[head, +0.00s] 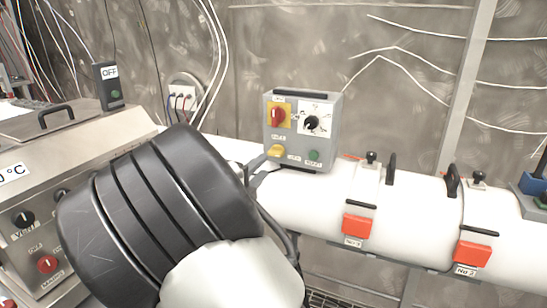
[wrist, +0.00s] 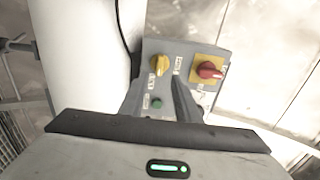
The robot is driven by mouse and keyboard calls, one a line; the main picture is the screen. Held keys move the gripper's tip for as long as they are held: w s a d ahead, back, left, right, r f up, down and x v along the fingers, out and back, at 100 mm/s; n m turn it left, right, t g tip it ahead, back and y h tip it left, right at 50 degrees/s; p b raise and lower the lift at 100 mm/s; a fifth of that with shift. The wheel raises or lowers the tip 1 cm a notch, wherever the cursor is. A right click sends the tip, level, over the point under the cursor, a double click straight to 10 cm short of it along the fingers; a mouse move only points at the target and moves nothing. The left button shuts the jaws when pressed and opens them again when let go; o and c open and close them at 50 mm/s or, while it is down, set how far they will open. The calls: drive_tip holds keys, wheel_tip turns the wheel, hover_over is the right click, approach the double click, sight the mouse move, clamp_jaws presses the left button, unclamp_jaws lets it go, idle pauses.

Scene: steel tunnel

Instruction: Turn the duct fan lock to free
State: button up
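A grey control box (head: 327,152) stands on the white duct. On its lower left is a yellow knob (head: 276,151) with small labels above and to its right, too small to read surely. The yellow knob also shows in the wrist view (wrist: 160,66), just beyond my fingertips. My gripper (wrist: 158,84) is open and empty, its two fingers apart and pointed at the box. The knob lies in line with the gap; I cannot tell whether a finger touches it. In the head view my arm hides most of the gripper.
The box also carries a red knob (head: 278,115) on a yellow plate, a black dial (head: 311,123) and a green button (head: 313,155). The white duct (head: 410,215) has red latches (head: 357,224) and black handles. A steel cabinet (head: 90,150) stands left.

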sight(274, 155)
drive_tip(key=x, duration=0.7)
drive_tip(key=shift+w+d, duration=0.1)
drive_tip(key=shift+w, duration=0.2)
clamp_jaws()
